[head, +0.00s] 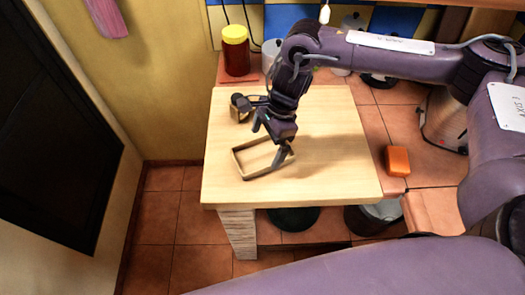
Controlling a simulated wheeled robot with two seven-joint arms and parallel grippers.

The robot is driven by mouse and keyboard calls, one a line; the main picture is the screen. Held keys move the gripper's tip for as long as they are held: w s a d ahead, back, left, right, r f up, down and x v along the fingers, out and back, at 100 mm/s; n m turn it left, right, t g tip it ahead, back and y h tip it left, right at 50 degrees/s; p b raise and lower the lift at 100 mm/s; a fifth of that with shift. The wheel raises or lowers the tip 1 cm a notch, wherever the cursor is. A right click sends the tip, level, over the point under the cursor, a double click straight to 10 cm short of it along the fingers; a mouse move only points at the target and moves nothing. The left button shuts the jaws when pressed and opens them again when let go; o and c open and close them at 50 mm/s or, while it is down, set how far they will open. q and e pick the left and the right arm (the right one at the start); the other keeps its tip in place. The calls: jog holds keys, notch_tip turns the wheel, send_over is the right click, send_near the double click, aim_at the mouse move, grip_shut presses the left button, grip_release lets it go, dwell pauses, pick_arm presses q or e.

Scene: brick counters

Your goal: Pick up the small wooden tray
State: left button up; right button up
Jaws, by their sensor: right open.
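The small wooden tray (256,173) is a shallow rectangular frame with thin walls. It lies on the light wooden board (335,165) of the counter, left of the middle. My right gripper (267,146) reaches down over the tray from the right. Its fingers are apart, with one finger near the tray's right wall. I cannot tell whether that finger touches the wall. The gripper hides part of the tray's right and far side. My left gripper is not in view.
A dark red jar with a yellow lid (235,50) stands at the back left. An orange block (397,161) sits right of the board. The board's front is clear.

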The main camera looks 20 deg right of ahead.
jog(key=shift+x, duration=1.35)
jog(key=c, duration=0.8)
jog(key=shift+c, duration=0.2)
jog(key=shift+r, duration=0.1)
notch_tip(320, 180, up, 11)
jog(key=b, duration=0.2)
notch_tip(320, 180, up, 9)
jog(key=p, duration=0.1)
send_over(264, 156)
